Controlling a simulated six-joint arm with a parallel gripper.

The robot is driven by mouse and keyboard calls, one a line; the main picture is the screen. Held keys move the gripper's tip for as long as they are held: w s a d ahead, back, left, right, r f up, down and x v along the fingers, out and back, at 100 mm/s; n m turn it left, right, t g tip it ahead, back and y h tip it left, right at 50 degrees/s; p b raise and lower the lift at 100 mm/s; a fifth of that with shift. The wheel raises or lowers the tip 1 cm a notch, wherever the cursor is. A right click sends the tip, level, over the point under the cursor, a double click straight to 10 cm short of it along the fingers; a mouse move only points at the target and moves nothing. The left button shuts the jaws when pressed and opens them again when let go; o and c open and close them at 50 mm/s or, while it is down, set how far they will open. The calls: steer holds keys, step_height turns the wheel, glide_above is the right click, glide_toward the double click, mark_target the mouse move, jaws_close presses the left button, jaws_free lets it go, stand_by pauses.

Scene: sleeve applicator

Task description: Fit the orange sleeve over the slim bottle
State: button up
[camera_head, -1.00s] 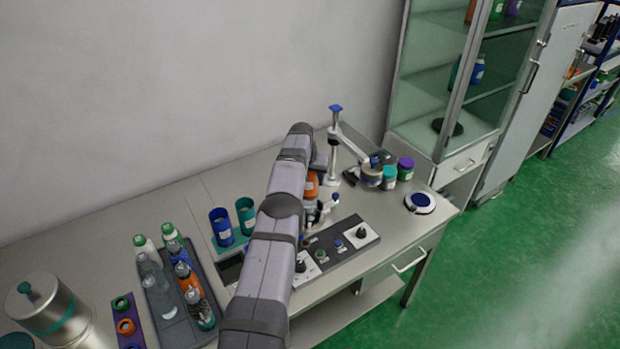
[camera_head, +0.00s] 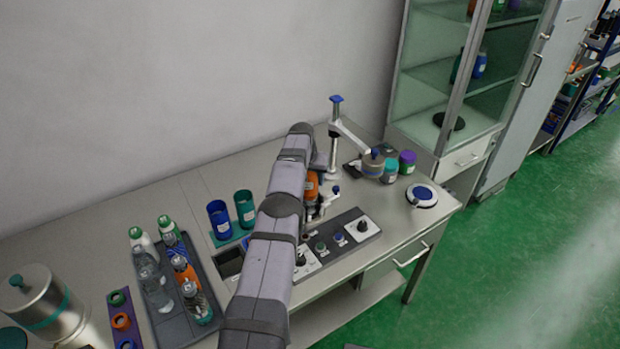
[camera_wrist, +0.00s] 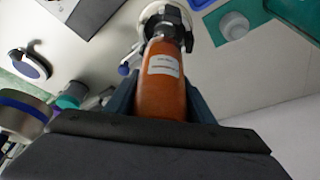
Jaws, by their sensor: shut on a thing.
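A stand with a blue-topped post (camera_head: 335,140) is behind the clamp. A control panel (camera_head: 340,240) lies in front. Jars (camera_head: 406,163) stand to the right.

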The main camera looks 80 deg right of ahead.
steer(key=shift+f, duration=0.1)
steer(key=o, duration=1.6)
steer(key=shift+c, duration=0.2)
steer(key=shift+r+p, duration=1.75)
steer(key=shift+r, duration=1.05)
steer(key=shift+r+p, duration=2.35)
steer(key=shift+r, duration=0.4)
